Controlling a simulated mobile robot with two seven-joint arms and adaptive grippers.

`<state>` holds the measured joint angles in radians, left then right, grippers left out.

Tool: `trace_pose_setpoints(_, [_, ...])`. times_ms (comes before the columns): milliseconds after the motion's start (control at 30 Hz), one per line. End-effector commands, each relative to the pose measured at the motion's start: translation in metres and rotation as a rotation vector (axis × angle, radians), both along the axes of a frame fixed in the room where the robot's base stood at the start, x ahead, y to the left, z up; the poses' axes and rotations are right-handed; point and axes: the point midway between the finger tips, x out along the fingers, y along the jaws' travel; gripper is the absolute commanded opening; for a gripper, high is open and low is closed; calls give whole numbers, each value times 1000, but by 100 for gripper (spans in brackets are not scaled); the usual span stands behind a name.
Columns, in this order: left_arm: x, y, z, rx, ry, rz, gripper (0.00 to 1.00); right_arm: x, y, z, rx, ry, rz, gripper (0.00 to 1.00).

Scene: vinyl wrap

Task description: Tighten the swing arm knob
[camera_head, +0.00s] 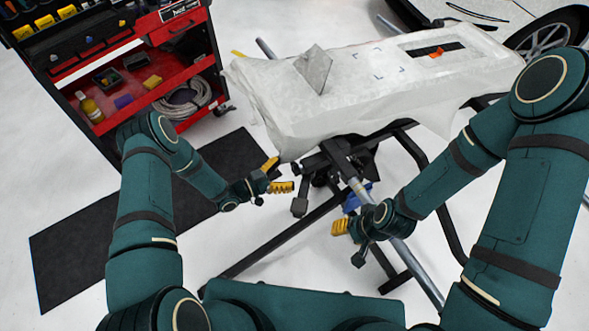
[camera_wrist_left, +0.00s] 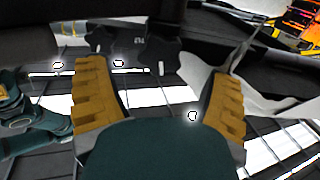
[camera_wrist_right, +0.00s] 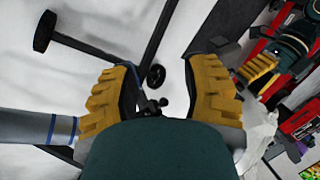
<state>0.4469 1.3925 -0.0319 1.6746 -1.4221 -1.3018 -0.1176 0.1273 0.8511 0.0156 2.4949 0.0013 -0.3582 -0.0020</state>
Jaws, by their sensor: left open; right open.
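A black stand (camera_head: 335,155) with metal tubes holds a panel under a white sheet (camera_head: 285,105). Dark clamp parts hang under the sheet's near edge; I cannot tell surely which is the swing arm knob. A small black knob-like part (camera_wrist_right: 152,106) shows between the fingers in the right wrist view, not gripped. My left gripper (camera_head: 275,176) is open and empty, left of the dark clamp parts; its yellow fingers also show in the left wrist view (camera_wrist_left: 160,75). My right gripper (camera_head: 351,242) is open, beside the slanted metal tube (camera_head: 362,190), lower than the left one.
A red and black tool cart (camera_head: 120,75) stands at the left with a coiled hose and bottles. A black mat (camera_head: 130,225) lies on the white floor. The stand's legs (camera_head: 290,240) cross the floor near both grippers. A car wheel (camera_head: 545,38) is at the far right.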

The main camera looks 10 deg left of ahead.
Motion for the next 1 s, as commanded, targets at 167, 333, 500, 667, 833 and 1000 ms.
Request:
trace_pose_setpoints(167, [14, -21, -1, 1, -1, -1, 81, 1, 0, -4, 0, -2, -1, 47])
trace_pose_setpoints(333, [20, -30, 0, -1, -1, 0, 81, 1, 0, -5, 0, -3, -1, 47])
trace_pose_setpoints(500, [21, -32, 0, 0, 0, 1, 81, 1, 0, -5, 0, -3, -1, 47])
trace_pose_setpoints(667, [21, -32, 0, 0, 0, 1, 78, 1, 0, -5, 0, -3, -1, 47])
trace_pose_setpoints(833, [21, -31, 0, 0, 0, 1, 18, 1, 0, -5, 0, -3, -1, 47])
trace_pose_setpoints(1000, [21, -31, 0, 4, -6, 1, 13, 1, 0, -5, 0, -2, -1, 47])
